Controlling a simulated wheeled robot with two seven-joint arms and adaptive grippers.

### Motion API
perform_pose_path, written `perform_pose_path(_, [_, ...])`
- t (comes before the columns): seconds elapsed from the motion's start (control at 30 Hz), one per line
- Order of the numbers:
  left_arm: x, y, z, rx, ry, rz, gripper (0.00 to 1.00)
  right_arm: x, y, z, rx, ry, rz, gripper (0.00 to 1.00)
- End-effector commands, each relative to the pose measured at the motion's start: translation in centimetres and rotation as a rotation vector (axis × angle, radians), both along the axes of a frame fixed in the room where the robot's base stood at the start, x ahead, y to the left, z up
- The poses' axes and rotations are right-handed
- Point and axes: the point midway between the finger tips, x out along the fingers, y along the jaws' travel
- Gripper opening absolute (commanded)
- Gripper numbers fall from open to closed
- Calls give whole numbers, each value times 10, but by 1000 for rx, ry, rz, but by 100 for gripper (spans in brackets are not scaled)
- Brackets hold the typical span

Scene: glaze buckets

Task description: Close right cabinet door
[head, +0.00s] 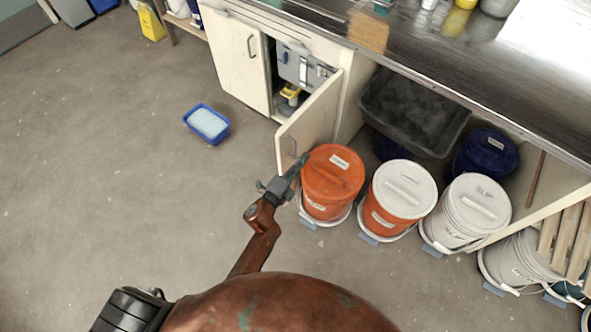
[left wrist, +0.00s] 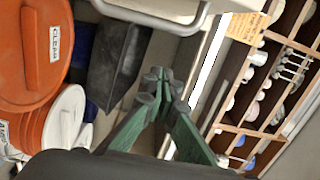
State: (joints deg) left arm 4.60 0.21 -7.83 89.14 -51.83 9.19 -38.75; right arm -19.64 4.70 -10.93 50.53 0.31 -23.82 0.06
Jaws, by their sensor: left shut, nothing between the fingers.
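The right cabinet door (head: 311,122) is cream and stands open, swung out from the cabinet toward me. Its handle (head: 289,146) is near the free edge. My left gripper (head: 292,173) is shut and empty beside the door's free edge, between it and the orange bucket (head: 333,176). I cannot tell whether it touches the door. In the left wrist view, the shut green fingertips (left wrist: 161,80) are below a grey handle bar (left wrist: 165,20). The left cabinet door (head: 237,58) is closed. My right gripper is not in view.
Lidded buckets stand in a row to the right, among them a white-lidded orange one (head: 395,200) and a white one (head: 467,212). A dark grey tub (head: 413,112) sits under the counter. A blue tray (head: 207,124) lies on the floor. The left floor is mostly clear.

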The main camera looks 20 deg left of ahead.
Motion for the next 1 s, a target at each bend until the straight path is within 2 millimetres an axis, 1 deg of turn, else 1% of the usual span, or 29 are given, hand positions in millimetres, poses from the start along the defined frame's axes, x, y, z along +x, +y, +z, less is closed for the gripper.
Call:
perform_pose_path(0.03, [3,13,-3,8,3,4,0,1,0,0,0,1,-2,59])
perform_pose_path(0.1, [8,21,-3,6,2,4,0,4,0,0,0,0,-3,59])
perform_pose_path(0.23, [13,31,-2,5,2,3,0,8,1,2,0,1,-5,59])
perform_pose_path(0.4, [16,35,-1,2,3,3,0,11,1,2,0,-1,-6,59])
perform_pose_path(0.77, [16,36,-2,3,2,-1,0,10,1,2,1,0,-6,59])
perform_pose_path(0.93, [20,38,-2,6,1,-30,0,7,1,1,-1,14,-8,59])
perform_pose_path(1.0, [23,40,-3,9,2,-52,0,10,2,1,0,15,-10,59])
